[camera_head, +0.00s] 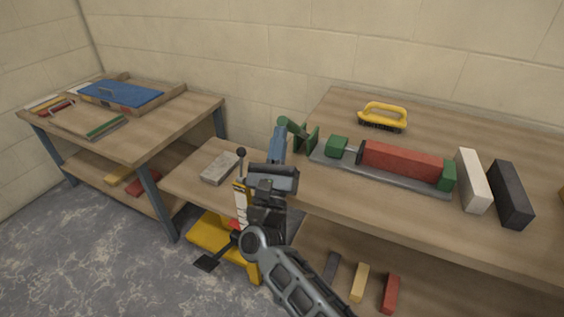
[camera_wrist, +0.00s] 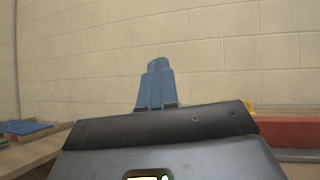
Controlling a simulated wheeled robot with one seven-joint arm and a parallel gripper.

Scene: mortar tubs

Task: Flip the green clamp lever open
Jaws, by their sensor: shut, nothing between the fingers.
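A green clamp lever (camera_head: 295,128) stands at the left end of a grey clamp rail (camera_head: 405,184) on the right-hand bench. Green blocks sit along the rail, one (camera_head: 337,146) near the lever and one (camera_head: 447,176) at the right end, by a red brick (camera_head: 402,162). My gripper (camera_head: 280,132) has blue fingers, shut and empty. Their tips are right beside the lever's upper left end; I cannot tell if they touch. In the wrist view the shut fingers (camera_wrist: 157,70) point at the wall, with a faint greenish edge at the tips. The lever is otherwise hidden there.
A yellow-handled tool (camera_head: 383,115) lies behind the rail. A white block (camera_head: 473,180) and a black block (camera_head: 511,194) stand right of it. A grey block (camera_head: 220,167) lies left of my arm. A second bench (camera_head: 150,138) is further left.

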